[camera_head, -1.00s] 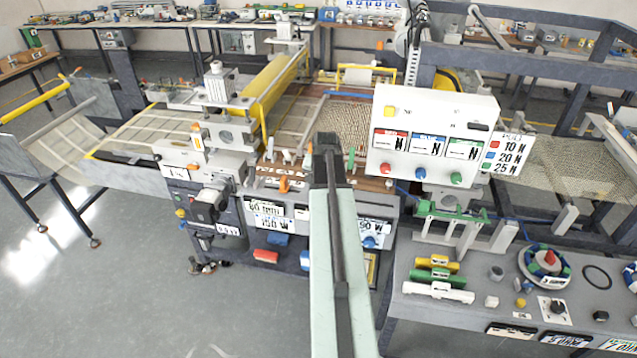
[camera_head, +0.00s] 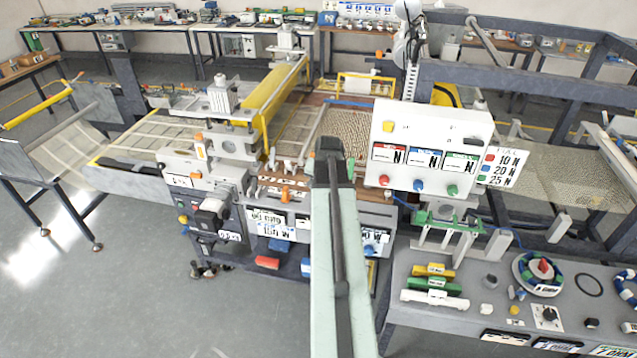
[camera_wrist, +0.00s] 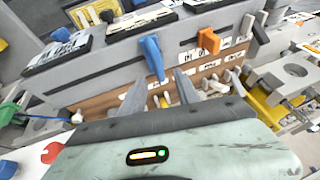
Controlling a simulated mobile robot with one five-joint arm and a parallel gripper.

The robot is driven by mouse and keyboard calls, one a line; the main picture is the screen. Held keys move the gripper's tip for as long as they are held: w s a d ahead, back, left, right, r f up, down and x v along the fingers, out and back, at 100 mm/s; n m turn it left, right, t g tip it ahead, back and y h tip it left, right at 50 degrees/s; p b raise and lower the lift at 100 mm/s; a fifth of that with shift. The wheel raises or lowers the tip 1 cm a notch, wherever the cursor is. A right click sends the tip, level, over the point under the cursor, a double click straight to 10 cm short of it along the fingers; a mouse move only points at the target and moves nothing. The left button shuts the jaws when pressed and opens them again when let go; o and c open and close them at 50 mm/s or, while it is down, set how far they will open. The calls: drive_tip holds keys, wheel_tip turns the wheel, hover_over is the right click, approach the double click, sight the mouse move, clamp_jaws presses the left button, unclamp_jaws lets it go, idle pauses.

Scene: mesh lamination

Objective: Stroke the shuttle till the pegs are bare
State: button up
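My gripper (camera_wrist: 161,78) shows in the wrist view with its two grey fingers apart, nothing visibly held between them. Beyond the fingers is a brown strip (camera_wrist: 95,105) with small white pegs (camera_wrist: 221,86) beside the right finger. A blue lever (camera_wrist: 152,58) and an orange block (camera_wrist: 208,41) stand above the strip. In the head view my arm hides the gripper; short pegs (camera_head: 289,166) stand behind the brown lettered strip (camera_head: 268,187) on the machine's front. I cannot tell which part is the shuttle, nor what the pegs hold.
A white control panel (camera_head: 432,150) stands right of my arm. A grey bench (camera_head: 465,315) at the lower right carries labelled blocks (camera_head: 435,283) and a round dial (camera_head: 541,270). The floor (camera_head: 120,290) at the lower left is clear.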

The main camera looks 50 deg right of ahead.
drive_tip(key=shift+p+v, duration=0.3)
drive_tip(key=shift+v, duration=0.7)
drive_tip(key=y, duration=0.1)
drive_tip(key=w+f+g+y, duration=0.1)
drive_tip(key=shift+w+d+n+y+p, duration=0.1)
drive_tip(key=shift+d+n+y+p, duration=0.05)
drive_tip(key=shift+n+y+p, duration=0.2)
drive_tip(key=shift+g+y, duration=0.5)
drive_tip(key=shift+y, duration=0.15)
drive_tip(key=f+b, duration=0.2)
drive_tip(key=w+d+f+b, duration=0.1)
drive_tip(key=f+b, duration=0.1)
drive_tip(key=d+f+b, duration=0.1)
drive_tip(key=f+b, duration=0.1)
drive_tip(key=shift+w+d+f, duration=0.15)
drive_tip(key=shift+w+d, duration=0.1)
